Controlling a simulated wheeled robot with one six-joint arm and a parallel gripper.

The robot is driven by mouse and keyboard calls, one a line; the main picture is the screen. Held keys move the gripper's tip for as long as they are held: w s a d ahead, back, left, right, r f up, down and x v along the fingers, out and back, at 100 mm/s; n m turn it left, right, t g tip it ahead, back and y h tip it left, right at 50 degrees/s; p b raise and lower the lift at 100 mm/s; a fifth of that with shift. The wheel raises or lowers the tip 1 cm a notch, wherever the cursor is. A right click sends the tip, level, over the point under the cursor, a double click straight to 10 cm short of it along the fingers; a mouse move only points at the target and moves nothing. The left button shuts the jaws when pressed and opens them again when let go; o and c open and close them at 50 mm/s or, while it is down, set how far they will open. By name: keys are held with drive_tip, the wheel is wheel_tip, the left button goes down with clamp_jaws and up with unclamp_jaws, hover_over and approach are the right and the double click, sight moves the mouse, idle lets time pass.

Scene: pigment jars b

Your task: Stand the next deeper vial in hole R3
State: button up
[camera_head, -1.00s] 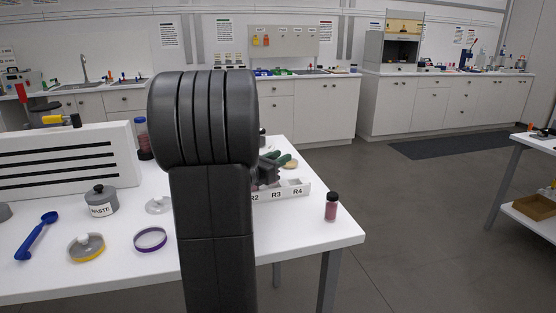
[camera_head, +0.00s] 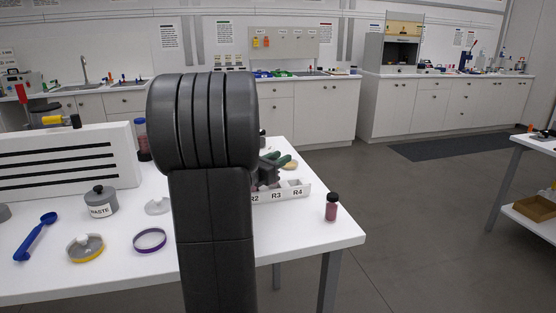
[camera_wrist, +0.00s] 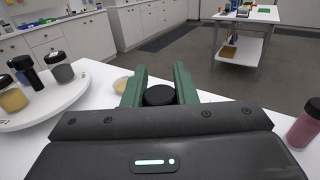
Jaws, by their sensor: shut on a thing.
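My gripper (camera_wrist: 160,82) shows in the wrist view with its green fingers closed around a vial's black cap (camera_wrist: 159,95). The vial's body below the cap is hidden in that view. My arm covers the rack's left end. I cannot tell whether the held vial is inside a hole or above one. Another vial (camera_head: 331,208), pink with a dark cap, stands upright right of the rack; it also shows at the wrist view's right edge (camera_wrist: 304,127).
A slotted white block (camera_head: 70,160), a WASTE jar (camera_head: 101,202), a blue spoon (camera_head: 36,236), a yellow-rimmed lid (camera_head: 86,248) and a purple ring (camera_head: 150,241) are on the left. A round white stand (camera_wrist: 50,103) holds several jars. The table's front right is clear.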

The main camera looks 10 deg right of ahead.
drive_tip(key=shift+f+b, duration=0.5)
drive_tip(key=shift+f, duration=0.05)
drive_tip(key=shift+r, duration=0.25)
drive_tip(key=shift+r, duration=0.3)
